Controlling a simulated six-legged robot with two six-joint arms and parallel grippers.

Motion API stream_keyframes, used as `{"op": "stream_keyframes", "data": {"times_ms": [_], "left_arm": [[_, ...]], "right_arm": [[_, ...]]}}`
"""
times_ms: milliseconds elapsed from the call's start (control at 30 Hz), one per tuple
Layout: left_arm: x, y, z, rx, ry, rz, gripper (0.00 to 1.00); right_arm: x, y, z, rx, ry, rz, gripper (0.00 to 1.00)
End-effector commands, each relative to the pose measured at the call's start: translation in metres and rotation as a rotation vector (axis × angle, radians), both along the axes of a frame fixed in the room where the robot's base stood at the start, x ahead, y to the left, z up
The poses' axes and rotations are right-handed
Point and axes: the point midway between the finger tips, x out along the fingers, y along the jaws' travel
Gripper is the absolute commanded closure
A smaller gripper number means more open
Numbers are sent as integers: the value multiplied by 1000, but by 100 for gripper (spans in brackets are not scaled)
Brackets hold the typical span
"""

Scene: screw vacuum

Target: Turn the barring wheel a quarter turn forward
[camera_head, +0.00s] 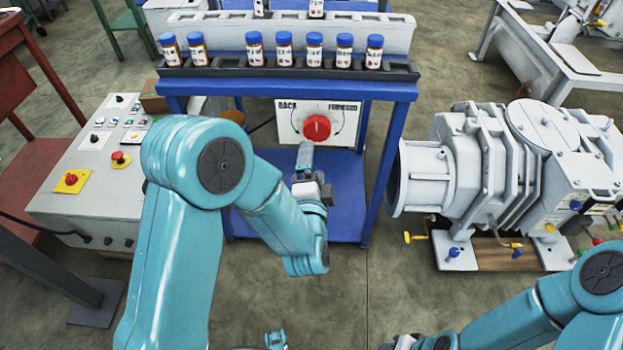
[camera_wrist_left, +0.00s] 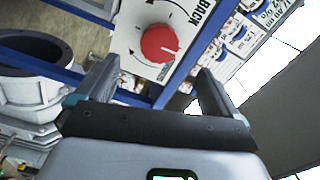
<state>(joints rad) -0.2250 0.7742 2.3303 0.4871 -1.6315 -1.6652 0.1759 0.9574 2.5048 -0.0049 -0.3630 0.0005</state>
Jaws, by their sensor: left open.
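The barring wheel is a red round knob (camera_head: 317,128) on a white panel (camera_head: 345,112) marked BACK at left and FORWARD at right, with curved arrows. It also shows in the left wrist view (camera_wrist_left: 159,43), with a small pale mark on its face. My left gripper (camera_head: 305,155) is just below and in front of the knob in the head view. In the left wrist view my left gripper (camera_wrist_left: 157,78) is open and empty, its two fingers apart with the knob beyond the gap. My right arm enters at the lower right; its jaws are not clear at the bottom edge.
A blue stand (camera_head: 385,165) frames the panel, with several blue-capped bottles (camera_head: 314,44) on the rack above. A grey control console (camera_head: 95,165) stands at left. A large white pump (camera_head: 500,165) stands at right. Bare floor (camera_head: 395,300) lies in front.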

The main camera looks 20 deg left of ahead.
Motion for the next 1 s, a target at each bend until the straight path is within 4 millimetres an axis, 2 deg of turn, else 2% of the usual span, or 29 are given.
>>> {"op": "stream_keyframes", "data": {"times_ms": [100,300,867,933,1000], "left_arm": [[-23,-8,0,2,1,-4,5],[-43,-13,0,0,1,-1,5],[-45,-12,-1,0,0,2,5],[-45,-4,-5,0,9,21,5],[-45,15,-17,4,38,64,5]], "right_arm": [[0,0,2,0,0,0,57],[0,0,2,0,0,0,57],[0,0,2,0,0,0,57],[0,0,2,0,0,0,57],[0,0,2,0,0,0,57]]}}
